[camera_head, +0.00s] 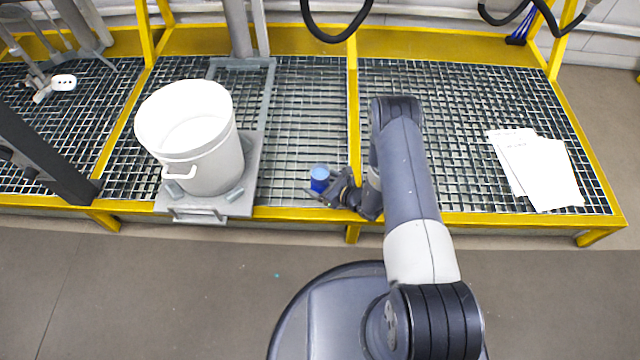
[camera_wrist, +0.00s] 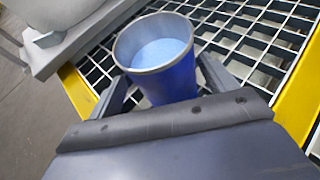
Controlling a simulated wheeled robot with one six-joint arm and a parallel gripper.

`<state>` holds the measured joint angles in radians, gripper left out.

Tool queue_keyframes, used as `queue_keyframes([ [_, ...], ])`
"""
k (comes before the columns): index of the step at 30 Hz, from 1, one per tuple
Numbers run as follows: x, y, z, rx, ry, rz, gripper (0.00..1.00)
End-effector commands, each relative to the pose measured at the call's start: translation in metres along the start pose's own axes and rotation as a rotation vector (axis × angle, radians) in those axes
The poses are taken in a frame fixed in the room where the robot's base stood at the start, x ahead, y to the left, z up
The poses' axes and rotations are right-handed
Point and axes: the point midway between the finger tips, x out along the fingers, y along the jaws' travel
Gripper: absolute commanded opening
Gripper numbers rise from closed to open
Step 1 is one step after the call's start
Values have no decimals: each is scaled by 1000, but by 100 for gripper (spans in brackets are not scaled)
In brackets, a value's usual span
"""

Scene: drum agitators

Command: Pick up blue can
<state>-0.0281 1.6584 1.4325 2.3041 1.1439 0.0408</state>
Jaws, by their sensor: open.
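The blue can (camera_head: 320,178) stands upright on the metal grating, near the front yellow edge and right of the white bucket. In the wrist view the blue can (camera_wrist: 167,70) has an open top with a grey rim and light blue inside. My gripper (camera_head: 328,190) reaches it from the right, low over the grating. In the wrist view my gripper (camera_wrist: 160,88) is open, with one finger on each side of the can. I cannot tell whether either finger touches it. The can's lower part is hidden behind the gripper body.
A white bucket (camera_head: 203,150) stands on a grey platform (camera_head: 240,200) left of the can. A yellow frame bar (camera_head: 353,120) runs up just right of the can. White papers (camera_head: 540,170) lie on the right grating. A black hose (camera_head: 337,30) hangs above.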

Motion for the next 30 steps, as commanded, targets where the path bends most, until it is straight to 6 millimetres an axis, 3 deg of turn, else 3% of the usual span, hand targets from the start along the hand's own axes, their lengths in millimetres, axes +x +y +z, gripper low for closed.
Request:
queue_keyframes([
  [10,8,0,0,0,0,-1,79],
  [30,7,0,1,0,-1,0,27],
])
